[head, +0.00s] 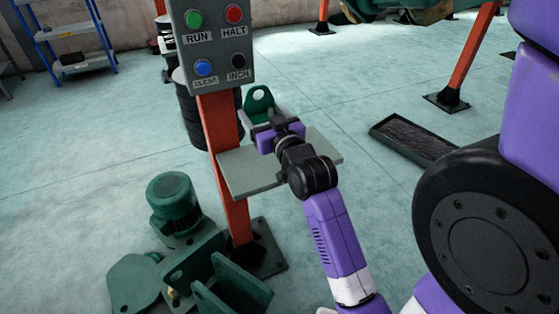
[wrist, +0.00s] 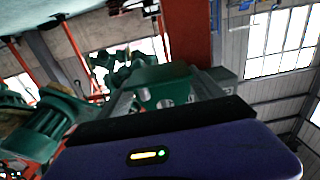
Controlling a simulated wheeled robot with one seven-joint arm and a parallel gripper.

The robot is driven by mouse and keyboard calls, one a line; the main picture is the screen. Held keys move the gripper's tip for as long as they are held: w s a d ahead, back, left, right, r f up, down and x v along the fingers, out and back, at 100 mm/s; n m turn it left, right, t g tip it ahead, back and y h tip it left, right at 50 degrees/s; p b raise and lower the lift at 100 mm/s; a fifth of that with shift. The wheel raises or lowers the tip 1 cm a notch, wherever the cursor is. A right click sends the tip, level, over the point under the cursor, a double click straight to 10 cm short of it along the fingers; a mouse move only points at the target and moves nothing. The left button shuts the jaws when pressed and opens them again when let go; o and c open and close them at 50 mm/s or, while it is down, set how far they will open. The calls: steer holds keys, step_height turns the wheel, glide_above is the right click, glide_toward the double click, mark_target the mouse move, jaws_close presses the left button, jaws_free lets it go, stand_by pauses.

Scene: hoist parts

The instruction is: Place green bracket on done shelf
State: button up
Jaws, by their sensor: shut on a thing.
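The green bracket (head: 252,106), a small plate with a round hole, stands up between the light grey fingers of my gripper (head: 264,112) in the head view. In the wrist view the bracket (wrist: 160,74) sits between the two fingers of my gripper (wrist: 165,90), which is shut on it. A flat grey shelf (head: 247,176) juts from the orange post (head: 226,150); no label shows on it. In the head view my gripper and wrist overlap this shelf and hide part of it. The gap between bracket and shelf cannot be judged.
A control box (head: 209,45) with several buttons is on the post above the shelf. Dark drums (head: 190,115) stand behind the post. A green motor (head: 174,205) and larger green brackets (head: 232,290) lie at its foot. A blue rack (head: 70,30) stands far left.

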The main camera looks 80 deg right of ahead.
mark_target(268, 171)
steer(key=shift+s+d+r, duration=0.15)
steer(key=shift+s+d, duration=0.1)
steer(key=shift+s, duration=0.1)
step_height(268, 171, down, 20)
steer(key=b, duration=0.3)
steer(key=shift+d+r, duration=0.1)
steer(key=shift+r, duration=0.15)
steer(key=shift+f, duration=0.2)
steer(key=o, duration=2.1)
steer(key=shift+f, duration=0.1)
